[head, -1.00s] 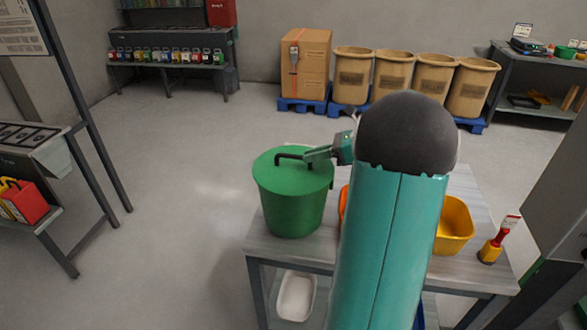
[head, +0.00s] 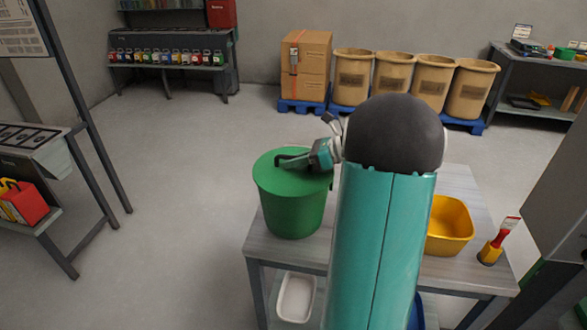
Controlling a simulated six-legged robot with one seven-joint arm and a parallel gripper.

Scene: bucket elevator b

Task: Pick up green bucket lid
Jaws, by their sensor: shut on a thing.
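The green bucket (head: 292,212) stands upright at the left end of the grey table. Its green lid (head: 272,176) sits on top, with a dark bar handle (head: 283,157) across it. My gripper (head: 309,160) is at the right end of that handle and is shut on it. The lid looks level on the bucket, and I see no gap between them. My arm hides the middle of the table.
The grey table (head: 457,192) also holds a yellow tub (head: 449,226) and a red-and-yellow brush (head: 494,244) at right. A white tray (head: 296,297) is on the shelf below. Tan barrels (head: 393,72) and cardboard boxes (head: 306,68) stand at the back.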

